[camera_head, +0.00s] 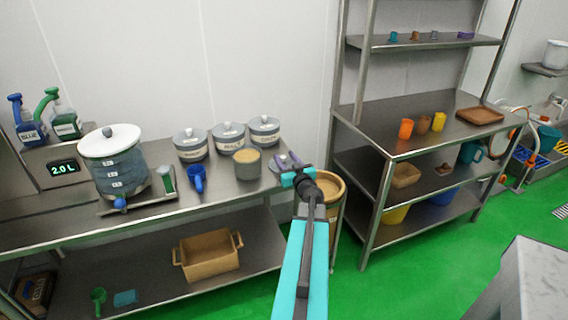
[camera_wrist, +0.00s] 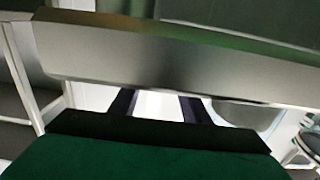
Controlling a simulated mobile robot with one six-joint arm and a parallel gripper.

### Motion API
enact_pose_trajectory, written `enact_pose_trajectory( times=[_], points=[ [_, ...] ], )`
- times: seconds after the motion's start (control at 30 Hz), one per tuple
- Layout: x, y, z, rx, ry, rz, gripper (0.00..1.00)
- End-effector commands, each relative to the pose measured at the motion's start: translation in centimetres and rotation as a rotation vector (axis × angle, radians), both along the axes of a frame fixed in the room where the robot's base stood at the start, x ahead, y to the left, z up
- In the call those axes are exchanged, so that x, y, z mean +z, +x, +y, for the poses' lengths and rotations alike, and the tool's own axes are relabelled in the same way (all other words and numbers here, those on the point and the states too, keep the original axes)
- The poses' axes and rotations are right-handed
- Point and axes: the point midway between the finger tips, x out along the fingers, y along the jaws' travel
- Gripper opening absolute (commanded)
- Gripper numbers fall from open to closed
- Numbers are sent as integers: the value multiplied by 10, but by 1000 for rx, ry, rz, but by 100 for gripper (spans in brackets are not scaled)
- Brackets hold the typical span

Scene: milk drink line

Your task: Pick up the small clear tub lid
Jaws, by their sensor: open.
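I cannot make out the small clear tub lid for certain in either view. My gripper (camera_head: 288,162) is open at the right end of the steel counter, close to its front edge and just right of a grey tub with a tan top (camera_head: 247,164). In the wrist view my gripper (camera_wrist: 157,104) shows two dark fingers apart, with a pale patch between them that I cannot identify. The counter's steel edge (camera_wrist: 180,62) crosses the wrist view above the fingers. My arm hides part of the area below the gripper.
Lidded grey canisters (camera_head: 228,136) stand behind the tub. A blue scoop (camera_head: 197,179) and a large clear dispenser (camera_head: 114,160) stand to the left. A tan round bin (camera_head: 330,185) is beside the counter's right end. A steel shelf rack (camera_head: 385,110) stands further right.

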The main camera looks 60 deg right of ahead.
Motion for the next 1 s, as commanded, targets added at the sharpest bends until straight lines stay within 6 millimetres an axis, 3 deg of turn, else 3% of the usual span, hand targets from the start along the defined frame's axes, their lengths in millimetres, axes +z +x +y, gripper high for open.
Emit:
enact_pose_trajectory(
  times=[0.47, 1.0],
  points=[
    [0, 5, -2, 1, 0, 0, 43],
    [-2, 42, -26, 2, 0, 0, 43]
  ],
)
